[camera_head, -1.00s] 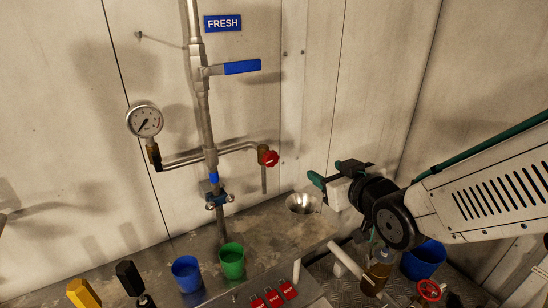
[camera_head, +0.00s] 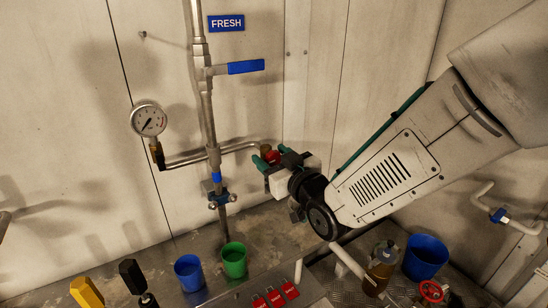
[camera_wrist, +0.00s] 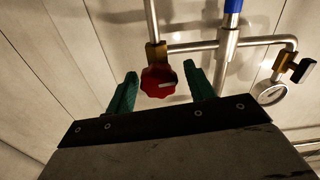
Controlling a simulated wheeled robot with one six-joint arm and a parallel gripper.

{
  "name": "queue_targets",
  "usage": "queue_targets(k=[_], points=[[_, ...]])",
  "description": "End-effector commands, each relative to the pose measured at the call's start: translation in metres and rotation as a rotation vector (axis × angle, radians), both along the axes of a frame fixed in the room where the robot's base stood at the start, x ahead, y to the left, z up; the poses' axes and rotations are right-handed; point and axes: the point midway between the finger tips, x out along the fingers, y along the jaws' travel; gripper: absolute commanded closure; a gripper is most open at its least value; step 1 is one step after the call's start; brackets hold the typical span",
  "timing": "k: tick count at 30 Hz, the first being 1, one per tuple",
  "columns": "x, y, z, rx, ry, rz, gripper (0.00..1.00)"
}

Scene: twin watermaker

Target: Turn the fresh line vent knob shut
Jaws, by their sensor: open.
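The red vent knob (camera_wrist: 158,82) sits on a brass valve body at the end of the side branch of the fresh line. A pale pointer mark shows on its face. In the head view the knob (camera_head: 272,157) is partly hidden by my gripper (camera_head: 266,158). My gripper's green fingers are open in the wrist view (camera_wrist: 161,72), one on each side of the knob, with a visible gap on both sides. The fingertips reach about level with the knob; I cannot tell the exact depth. The fresh line pipe (camera_head: 207,110) runs down the wall beneath a blue FRESH sign (camera_head: 226,23).
A pressure gauge (camera_head: 149,120) stands on the left branch. A blue lever (camera_head: 246,67) sticks out above the knob. Blue (camera_head: 189,272) and green (camera_head: 233,261) cups stand on the counter below.

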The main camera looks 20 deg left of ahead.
Motion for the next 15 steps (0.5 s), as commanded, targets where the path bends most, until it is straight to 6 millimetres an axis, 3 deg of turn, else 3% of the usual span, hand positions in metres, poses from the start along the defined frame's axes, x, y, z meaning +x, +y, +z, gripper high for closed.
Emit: queue_targets(k=[6,7,11,15], points=[[0.0006,0.0004,0.0001,0.000,0.000,0.000,0.47],[0.0006,0.0003,0.0002,0.000,0.000,0.000,0.49],[0.0006,0.0001,0.0001,0.000,0.000,-0.001,0.85],[0.0004,0.0000,0.0001,0.003,0.004,0.000,0.89]])
